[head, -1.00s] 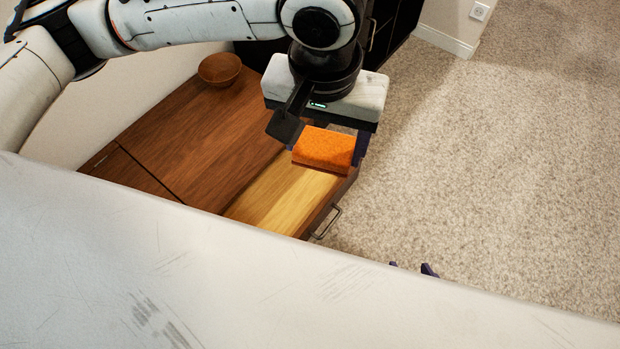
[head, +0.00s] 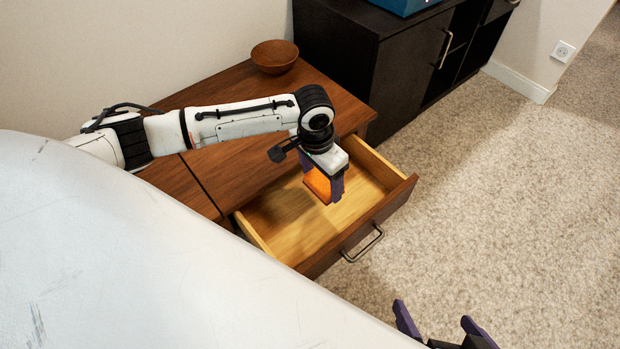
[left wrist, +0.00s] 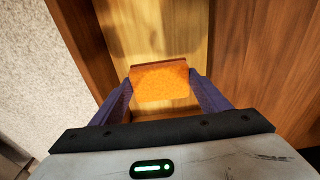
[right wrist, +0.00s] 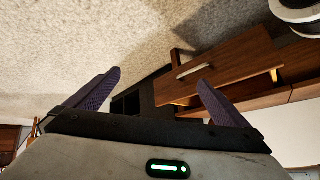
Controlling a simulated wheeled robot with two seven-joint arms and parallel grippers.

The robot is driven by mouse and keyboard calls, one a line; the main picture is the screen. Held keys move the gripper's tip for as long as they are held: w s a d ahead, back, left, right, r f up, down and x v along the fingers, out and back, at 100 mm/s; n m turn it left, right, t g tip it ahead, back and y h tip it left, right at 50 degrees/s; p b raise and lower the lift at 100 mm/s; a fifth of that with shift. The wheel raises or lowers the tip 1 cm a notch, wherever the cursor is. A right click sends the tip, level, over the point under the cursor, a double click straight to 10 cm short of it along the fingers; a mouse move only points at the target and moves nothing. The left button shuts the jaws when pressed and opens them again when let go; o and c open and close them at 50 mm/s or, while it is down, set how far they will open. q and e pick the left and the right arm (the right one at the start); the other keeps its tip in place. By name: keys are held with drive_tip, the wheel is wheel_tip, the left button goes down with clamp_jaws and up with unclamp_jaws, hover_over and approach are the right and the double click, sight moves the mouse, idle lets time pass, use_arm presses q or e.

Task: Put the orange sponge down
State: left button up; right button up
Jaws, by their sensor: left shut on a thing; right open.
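The orange sponge (head: 317,184) is held in my left gripper (head: 328,190), over the open drawer (head: 288,224) of the wooden cabinet. In the left wrist view the sponge (left wrist: 160,82) sits between the two purple fingers, with the pale drawer floor beyond it. I cannot tell whether the sponge touches the drawer floor. My right gripper (head: 436,322) is open and empty, low at the bottom of the head view over the carpet. The right wrist view shows its two fingers (right wrist: 155,95) spread apart, with the open drawer (right wrist: 225,62) beyond.
A wooden bowl (head: 275,56) stands on the cabinet top (head: 235,92) at the back. A black cabinet (head: 385,60) with a blue object (head: 402,5) on it is behind. The drawer looks otherwise empty. Open carpet lies to the right.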

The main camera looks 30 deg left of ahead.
use_arm(q)
wheel_tip(320, 180, down, 5)
drive_tip(key=shift+f+b, duration=0.15)
drive_tip(key=shift+b, duration=0.9)
drive_tip(key=shift+f, duration=0.45)
wheel_tip(320, 180, down, 3)
drive_tip(key=shift+f+b, duration=0.2)
drive_tip(key=shift+b, duration=0.9)
use_arm(e)
drive_tip(key=a, duration=0.1)
drive_tip(key=w+a+r+y, duration=0.1)
drive_tip(key=shift+a+r, duration=0.3)
drive_tip(key=shift+a, duration=0.05)
use_arm(q)
drive_tip(key=o, duration=0.9)
drive_tip(key=shift+f, duration=0.1)
use_arm(e)
drive_tip(key=shift+f, duration=0.1)
